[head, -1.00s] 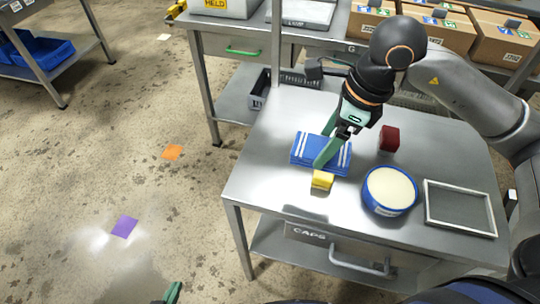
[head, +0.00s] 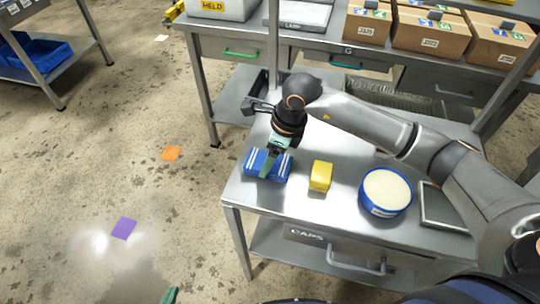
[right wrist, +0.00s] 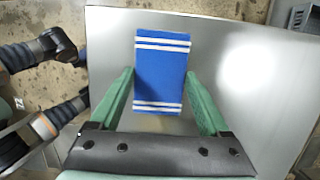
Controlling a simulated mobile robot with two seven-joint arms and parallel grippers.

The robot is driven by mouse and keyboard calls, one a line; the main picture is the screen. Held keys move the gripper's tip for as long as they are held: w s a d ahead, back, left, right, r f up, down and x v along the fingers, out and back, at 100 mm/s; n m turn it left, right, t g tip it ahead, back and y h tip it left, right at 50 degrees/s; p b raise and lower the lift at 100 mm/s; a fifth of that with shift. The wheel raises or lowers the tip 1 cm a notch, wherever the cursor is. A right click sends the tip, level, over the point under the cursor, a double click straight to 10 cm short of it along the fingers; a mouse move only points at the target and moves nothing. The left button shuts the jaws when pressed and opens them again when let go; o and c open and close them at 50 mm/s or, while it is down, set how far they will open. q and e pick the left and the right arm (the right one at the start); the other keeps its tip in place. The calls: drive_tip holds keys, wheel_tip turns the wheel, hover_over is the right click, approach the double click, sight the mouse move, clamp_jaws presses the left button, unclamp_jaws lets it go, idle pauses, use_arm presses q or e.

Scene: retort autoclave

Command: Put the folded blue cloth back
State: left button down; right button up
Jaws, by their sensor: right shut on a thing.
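The folded blue cloth (head: 252,163) with white stripes is at the left side of the steel table, left of the yellow block. My right gripper (head: 268,170) is above it, pointing down, and is shut on it. In the right wrist view the cloth (right wrist: 161,62) shows between the two green fingers of my right gripper (right wrist: 160,76). Whether the cloth touches the tabletop is hard to tell. Only a green tip of my left gripper (head: 170,295) shows at the bottom edge of the head view, away from the table. Its opening is out of sight.
On the steel table (head: 330,215) are a yellow block (head: 321,176), a round blue tub (head: 386,192) with a pale top, and a grey-framed tray (head: 440,222) partly behind my arm. Cardboard boxes (head: 430,33) stand on the rear bench. The table's front left is clear.

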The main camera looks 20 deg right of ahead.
sight(283, 164)
drive_tip(key=shift+f, duration=0.15)
drive_tip(key=shift+f, duration=0.15)
drive_tip(key=o, duration=1.2)
drive_tip(key=shift+c, duration=0.2)
drive_tip(key=shift+r, duration=0.4)
drive_tip(key=v, duration=1.1)
drive_tip(key=shift+d+r, duration=0.15)
drive_tip(key=shift+r, duration=0.15)
drive_tip(key=shift+s, duration=0.15)
